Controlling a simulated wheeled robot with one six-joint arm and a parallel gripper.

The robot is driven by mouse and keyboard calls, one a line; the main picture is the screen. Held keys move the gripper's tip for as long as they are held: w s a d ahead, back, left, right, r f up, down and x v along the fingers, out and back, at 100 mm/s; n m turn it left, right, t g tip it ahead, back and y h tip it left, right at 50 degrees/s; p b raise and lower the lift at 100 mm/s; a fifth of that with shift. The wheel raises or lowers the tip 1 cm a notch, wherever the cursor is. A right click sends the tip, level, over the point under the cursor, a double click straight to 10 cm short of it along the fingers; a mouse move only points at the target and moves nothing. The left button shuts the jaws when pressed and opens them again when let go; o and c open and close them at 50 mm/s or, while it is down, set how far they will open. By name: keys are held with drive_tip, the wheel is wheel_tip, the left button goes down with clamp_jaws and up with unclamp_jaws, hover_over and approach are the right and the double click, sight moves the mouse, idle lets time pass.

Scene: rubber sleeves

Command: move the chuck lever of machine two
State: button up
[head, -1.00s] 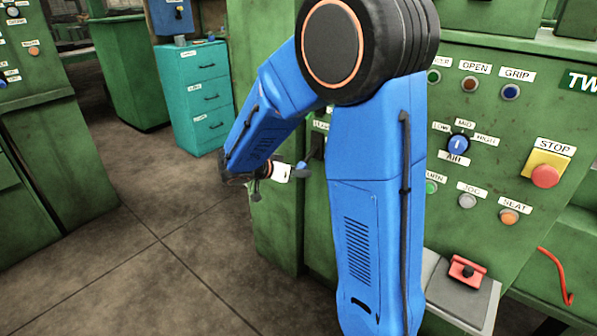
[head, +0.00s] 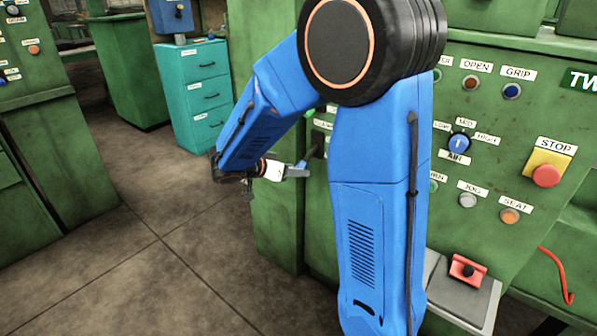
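The green machine with a partly visible "TW" sign (head: 582,80) fills the right side of the head view. On its left front, beside my blue arm, is a small dark lever (head: 315,147) under a partly hidden label (head: 323,126). My gripper (head: 300,171), seen small and from the side, is at the lever's lower end. It looks very close to or touching it; I cannot tell which. The finger gap is not clear. My arm hides part of the panel right of the lever.
The panel has several buttons, a blue AIR selector (head: 459,143) and a red STOP button (head: 546,175). A teal cabinet (head: 205,95) stands behind; floor at left is clear.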

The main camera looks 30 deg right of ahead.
drive_tip(key=v, duration=1.4)
drive_tip(key=shift+a+r, duration=0.2)
drive_tip(key=shift+a, duration=0.05)
drive_tip(key=s+d+f+n+g+y, duration=0.1)
drive_tip(key=s+d+n+y, duration=0.2)
drive_tip(key=s, duration=0.4)
drive_tip(key=s+d+n+g+y, duration=0.1)
drive_tip(key=s+d+n+y, duration=0.15)
drive_tip(key=s, duration=0.55)
drive_tip(key=s+a+f+n+t+y, duration=0.2)
drive_tip(key=s+a+n+t+y, duration=0.2)
drive_tip(key=s+n, duration=0.4)
drive_tip(key=shift+s+a+y, duration=0.45)
drive_tip(key=shift+s+y, duration=0.9)
drive_tip(key=shift+s, duration=0.5)
drive_tip(key=shift+c, duration=0.2)
